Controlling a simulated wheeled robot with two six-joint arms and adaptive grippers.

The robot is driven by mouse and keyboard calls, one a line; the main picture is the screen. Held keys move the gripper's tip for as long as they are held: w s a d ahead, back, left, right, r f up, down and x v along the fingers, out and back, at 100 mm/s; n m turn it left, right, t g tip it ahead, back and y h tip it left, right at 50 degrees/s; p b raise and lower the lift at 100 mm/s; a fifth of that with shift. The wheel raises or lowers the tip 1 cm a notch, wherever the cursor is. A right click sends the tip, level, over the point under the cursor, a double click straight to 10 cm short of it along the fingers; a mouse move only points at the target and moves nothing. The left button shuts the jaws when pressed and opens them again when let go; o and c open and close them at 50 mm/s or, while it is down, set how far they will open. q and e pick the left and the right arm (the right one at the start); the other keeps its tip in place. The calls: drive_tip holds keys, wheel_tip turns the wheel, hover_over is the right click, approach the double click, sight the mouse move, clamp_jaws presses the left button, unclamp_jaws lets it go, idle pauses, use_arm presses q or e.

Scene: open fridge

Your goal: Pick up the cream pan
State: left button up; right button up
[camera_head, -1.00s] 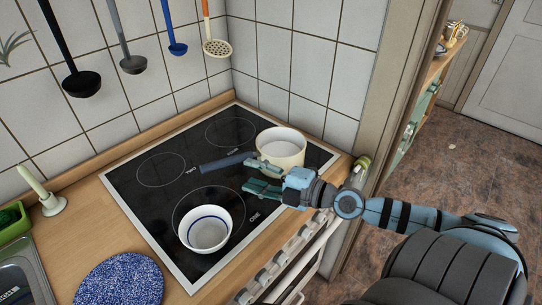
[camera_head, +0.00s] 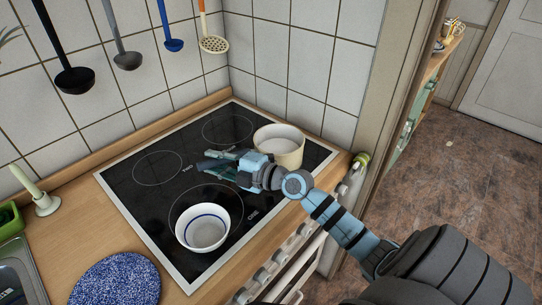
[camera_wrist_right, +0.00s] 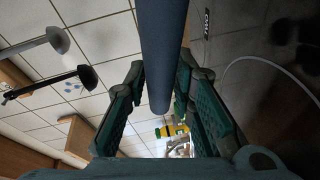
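The cream pan (camera_head: 281,150) stands upright on the back right of the black hob. Its dark blue handle (camera_head: 207,164) points left, partly hidden by my right gripper (camera_head: 220,164). In the right wrist view the handle (camera_wrist_right: 163,45) runs down from the top between the two green fingers of my right gripper (camera_wrist_right: 163,85). The fingers look open, one on each side of the handle; whether they touch it is unclear. My left gripper is in neither view.
A white bowl with a blue ring (camera_head: 203,228) stands on the hob (camera_head: 160,190) in front of the gripper. Ladles (camera_head: 127,60) hang on the tiled wall.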

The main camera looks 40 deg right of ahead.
clamp_jaws()
drive_tip(key=shift+r, duration=0.1)
wheel_tip(320, 180, up, 10)
drive_tip(key=p, duration=0.6)
drive_tip(key=shift+w, duration=0.1)
wheel_tip(320, 180, up, 10)
drive_tip(key=p, duration=0.3)
